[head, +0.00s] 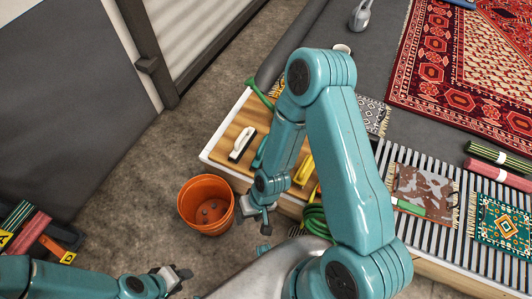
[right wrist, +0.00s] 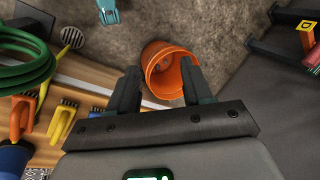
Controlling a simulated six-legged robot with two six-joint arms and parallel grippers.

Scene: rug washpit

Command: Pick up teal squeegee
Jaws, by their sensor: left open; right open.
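A teal piece (head: 258,153) shows on the wooden board beside my right arm in the head view; it may be the teal squeegee, but the arm hides much of it and I cannot tell for sure. I cannot make out the squeegee in the right wrist view. My right gripper (head: 253,216) is open and empty, beside the orange bucket and near the board's front edge. Its two dark fingers (right wrist: 160,88) stand apart in the right wrist view, with the bucket beyond them. My left gripper (head: 176,276) is open and empty low over the floor at the bottom left.
The orange bucket (head: 206,205) stands on the floor. A white-based brush (head: 242,144) lies on the wooden board (head: 222,150). A green hose coil (head: 316,221) and yellow brushes (right wrist: 62,124) are nearby. Patterned rugs (head: 425,190) lie on the slatted grate at right.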

